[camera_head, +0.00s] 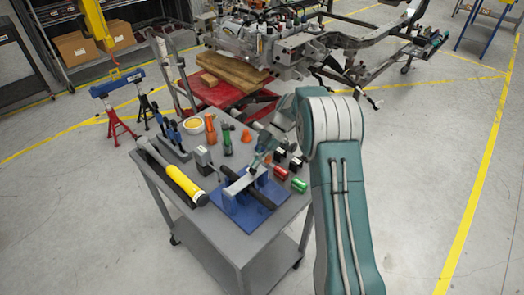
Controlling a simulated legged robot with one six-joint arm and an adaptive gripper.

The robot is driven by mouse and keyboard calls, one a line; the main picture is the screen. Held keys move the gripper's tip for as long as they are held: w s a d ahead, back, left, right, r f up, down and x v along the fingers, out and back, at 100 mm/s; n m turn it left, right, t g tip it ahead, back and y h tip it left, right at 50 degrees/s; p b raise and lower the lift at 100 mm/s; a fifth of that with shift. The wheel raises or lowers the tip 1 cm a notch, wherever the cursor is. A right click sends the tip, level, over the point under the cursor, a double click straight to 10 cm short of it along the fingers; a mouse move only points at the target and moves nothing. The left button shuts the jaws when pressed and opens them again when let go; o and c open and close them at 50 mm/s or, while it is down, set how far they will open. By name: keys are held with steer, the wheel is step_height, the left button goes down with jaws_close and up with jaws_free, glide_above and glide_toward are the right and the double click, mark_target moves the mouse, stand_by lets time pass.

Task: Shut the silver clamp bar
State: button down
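The silver clamp bar (239,184) shows above a blue fixture (240,213) on the grey cart. It slants up to the right, across a black rod (262,198) held in the fixture. I cannot tell whether the bar is latched. My teal arm reaches in from the right, and my gripper (256,163) is just beyond the bar's upper right end, close to it or touching it. The gripper is small and partly blends with the things behind it, so its finger opening is unclear.
On the cart (192,222) are a yellow-handled tool (182,180) at left, a grey block (204,160), a yellow bowl (193,126), orange and green tools (226,140), and red and green cylinders (299,185) at right. A vehicle chassis (262,42) stands behind.

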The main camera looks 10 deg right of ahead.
steer(key=v, duration=1.1)
steer(key=s+a+r+m+t+h, duration=0.25)
steer(key=s+r+m, duration=0.3)
steer(key=r, duration=0.35)
steer(key=s+a+r+m+t+h, duration=0.1)
steer(key=s+r+m+t+h, duration=0.15)
steer(key=s+m, duration=0.5)
steer(key=s+r+m+t+h, duration=0.2)
steer(key=s+r+m, duration=0.25)
steer(key=s, duration=0.55)
steer(key=s+f+m+t+h, duration=0.1)
steer(key=s+f+m+t, duration=0.3)
steer(key=s+m, duration=0.3)
steer(key=s, duration=0.3)
steer(key=shift+s+f, duration=0.2)
steer(key=shift+s, duration=0.1)
